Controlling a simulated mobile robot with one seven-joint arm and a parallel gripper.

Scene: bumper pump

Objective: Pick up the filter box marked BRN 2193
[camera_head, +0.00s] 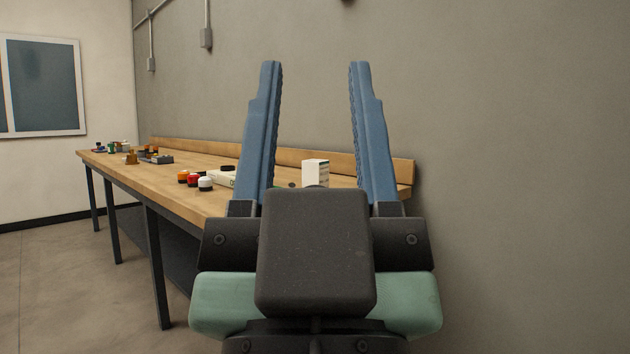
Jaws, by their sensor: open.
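A white upright box (315,173) stands on the wooden workbench near its right end, seen between my gripper's fingers. Its marking is too small to read, so I cannot tell whether it is the BRN 2193 filter box. My gripper (315,68) is open and empty, with two blue fingers pointing up and away in front of the camera. The fingers look well short of the bench.
The long workbench (137,172) runs along the grey wall, with a low wooden backboard (404,169). Orange, red and white-topped small containers (193,180) stand mid-bench. The floor (65,280) on the left is clear.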

